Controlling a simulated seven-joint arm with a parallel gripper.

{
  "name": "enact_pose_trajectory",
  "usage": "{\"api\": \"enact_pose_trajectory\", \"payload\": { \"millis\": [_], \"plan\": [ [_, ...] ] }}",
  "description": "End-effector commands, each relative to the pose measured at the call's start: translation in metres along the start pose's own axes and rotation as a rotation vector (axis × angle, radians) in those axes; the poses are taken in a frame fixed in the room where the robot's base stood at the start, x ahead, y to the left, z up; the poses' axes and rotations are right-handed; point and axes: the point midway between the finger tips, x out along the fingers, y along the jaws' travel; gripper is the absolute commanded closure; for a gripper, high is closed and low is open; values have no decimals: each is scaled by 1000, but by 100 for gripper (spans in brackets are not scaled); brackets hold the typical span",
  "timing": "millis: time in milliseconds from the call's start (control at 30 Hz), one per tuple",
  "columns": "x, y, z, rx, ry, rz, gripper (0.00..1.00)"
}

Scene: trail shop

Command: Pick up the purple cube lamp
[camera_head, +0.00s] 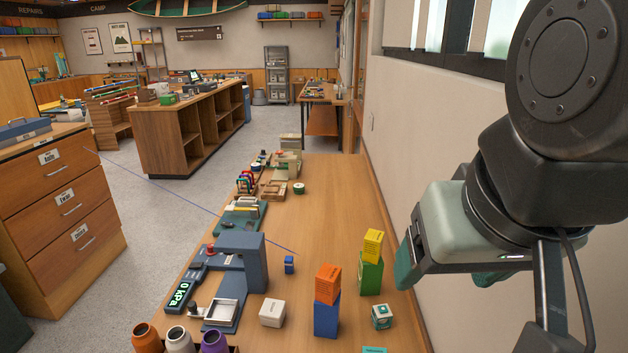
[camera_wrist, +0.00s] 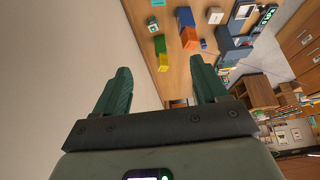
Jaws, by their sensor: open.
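I see no cube that is plainly purple in either view. Two cube-like things stand on the near wooden counter: a pale white cube (camera_head: 272,312) and a small white-and-teal cube (camera_head: 382,316). The white-and-teal cube also shows near the top of the wrist view (camera_wrist: 153,24), and the white cube at its top edge (camera_wrist: 215,16). My gripper (camera_head: 447,270) hangs at the right of the head view, by the wall and apart from the counter things. In the wrist view my gripper (camera_wrist: 160,64) has its two green fingers spread, with nothing held.
An orange box (camera_head: 328,284) sits on a blue box (camera_head: 326,317); a yellow box (camera_head: 373,245) sits on a green one (camera_head: 370,276). The wall is close on the right.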

Motion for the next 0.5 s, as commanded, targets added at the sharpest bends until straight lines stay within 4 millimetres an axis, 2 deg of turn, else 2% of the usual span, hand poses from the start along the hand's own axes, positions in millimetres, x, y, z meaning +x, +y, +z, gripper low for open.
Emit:
{"api": "enact_pose_trajectory", "payload": {
  "millis": [167, 500],
  "plan": [
    [25, -14, 0, 33, -148, -65, 28],
    [107, -74, 8, 218, -642, -333, 28]
  ]
}}
